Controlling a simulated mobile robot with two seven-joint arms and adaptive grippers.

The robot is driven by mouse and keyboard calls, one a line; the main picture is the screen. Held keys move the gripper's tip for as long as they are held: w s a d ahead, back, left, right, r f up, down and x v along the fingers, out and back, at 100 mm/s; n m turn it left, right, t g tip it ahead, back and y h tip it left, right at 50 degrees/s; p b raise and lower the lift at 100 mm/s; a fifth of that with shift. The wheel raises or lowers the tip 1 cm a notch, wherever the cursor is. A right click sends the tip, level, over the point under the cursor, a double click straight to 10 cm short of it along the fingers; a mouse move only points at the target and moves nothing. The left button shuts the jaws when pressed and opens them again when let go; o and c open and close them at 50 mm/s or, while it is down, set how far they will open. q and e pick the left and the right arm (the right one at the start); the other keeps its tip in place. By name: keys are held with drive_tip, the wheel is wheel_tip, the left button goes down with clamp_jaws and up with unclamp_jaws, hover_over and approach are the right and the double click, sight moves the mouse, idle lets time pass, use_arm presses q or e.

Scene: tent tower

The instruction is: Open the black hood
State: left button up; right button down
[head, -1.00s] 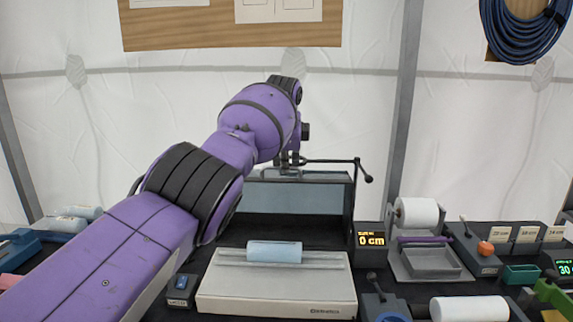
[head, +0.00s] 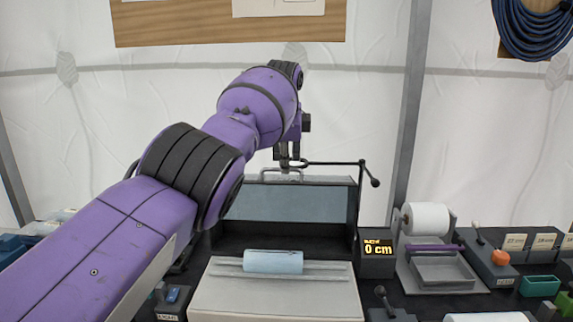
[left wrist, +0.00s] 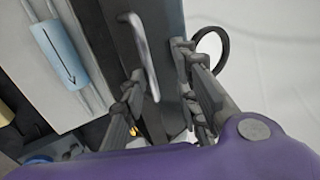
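The black hood (head: 230,241) stands at the back middle of the bench, with a grey-blue pane in its front. A light metal bar handle (head: 269,171) sits along its top edge. My left gripper (head: 290,160) points down at this handle from above. In the left wrist view the handle (left wrist: 147,58) lies between the two spread fingers of my left gripper (left wrist: 165,95), with a visible gap to the right finger. Whether the left finger touches it I cannot tell. My right gripper is not in view.
A pale machine (head: 225,297) with a blue roll (head: 273,262) on its rails stands in front of the hood. A black crank rod (head: 335,162) sticks out beside the gripper. A display box (head: 377,262) and a white paper roll (head: 427,218) stand to the right.

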use_arm(q)
drive_tip(key=shift+s+f, duration=0.1)
drive_tip(key=shift+f, duration=0.05)
drive_tip(key=shift+f, duration=0.1)
drive_tip(key=v, duration=1.2)
